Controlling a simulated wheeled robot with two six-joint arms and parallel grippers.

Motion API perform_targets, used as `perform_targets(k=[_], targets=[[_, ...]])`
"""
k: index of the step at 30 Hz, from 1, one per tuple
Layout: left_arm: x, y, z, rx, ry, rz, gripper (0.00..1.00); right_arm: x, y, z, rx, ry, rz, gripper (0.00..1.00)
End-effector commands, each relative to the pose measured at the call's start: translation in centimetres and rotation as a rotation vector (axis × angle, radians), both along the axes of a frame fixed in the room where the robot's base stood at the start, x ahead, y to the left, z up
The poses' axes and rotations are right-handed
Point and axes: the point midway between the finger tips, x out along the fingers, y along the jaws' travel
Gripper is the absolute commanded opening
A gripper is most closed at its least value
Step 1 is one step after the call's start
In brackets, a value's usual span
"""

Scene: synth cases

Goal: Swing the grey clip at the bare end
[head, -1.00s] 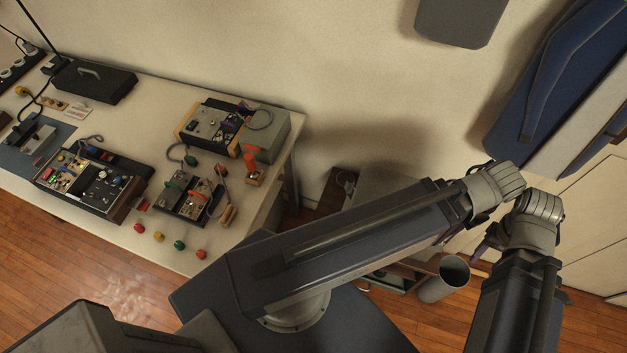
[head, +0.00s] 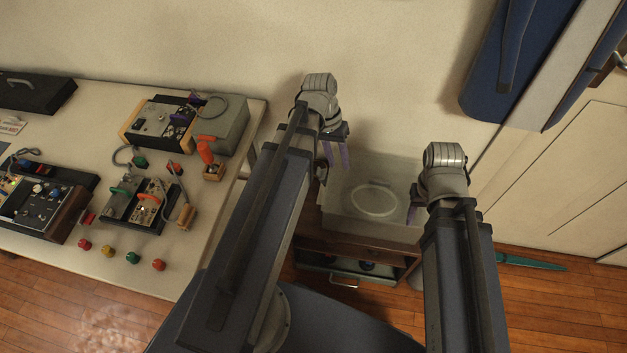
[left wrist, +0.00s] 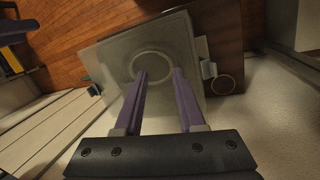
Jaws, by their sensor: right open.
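A pale, see-through box (head: 345,205) with a round ring on its lid stands on a brown wooden cabinet; it also shows in the left wrist view (left wrist: 120,55). In that view one grey clip (left wrist: 208,69) sits at the box's right end, beside bare brown wood, and another small clip (left wrist: 94,90) at its left end. My left gripper (head: 336,157) is over the box's far left part, its purple fingers (left wrist: 159,74) apart and empty. My right gripper (head: 412,211) is open by the box's right side, one finger visible. Whether either clip is latched I cannot tell.
The brown cabinet (head: 345,247) has an open shelf below. A bench (head: 225,215) with instruments and coloured knobs stands at left. The wall is close behind the box; a blue padded thing (head: 500,60) hangs at upper right. A teal object (head: 530,262) lies on the floor.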

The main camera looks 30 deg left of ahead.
Motion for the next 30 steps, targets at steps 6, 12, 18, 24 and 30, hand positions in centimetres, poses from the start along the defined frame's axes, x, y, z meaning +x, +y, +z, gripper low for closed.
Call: perform_targets(k=[6,12,18,24,30], targets=[[1.8,7.8,-5.0,-0.153,-0.047,0.16,0.39,0.0,0.0,-6.1,0.0,0.0,0.0,0.5],[2.0,11.5,-6.0,-0.223,-0.085,0.228,0.39,0.0,0.0,-7.9,0.0,0.0,0.0,0.5],[2.0,12.2,-5.9,-0.24,-0.096,0.242,0.39,0.0,0.0,-8.1,0.0,0.0,0.0,0.5],[2.0,12.0,-6.3,-0.239,-0.095,0.242,0.39,0.0,0.0,-8.5,0.0,0.0,0.0,0.5],[2.2,11.2,-7.9,-0.238,-0.094,0.241,0.39,0.0,0.0,-10.1,0.0,0.0,0.0,0.5]])
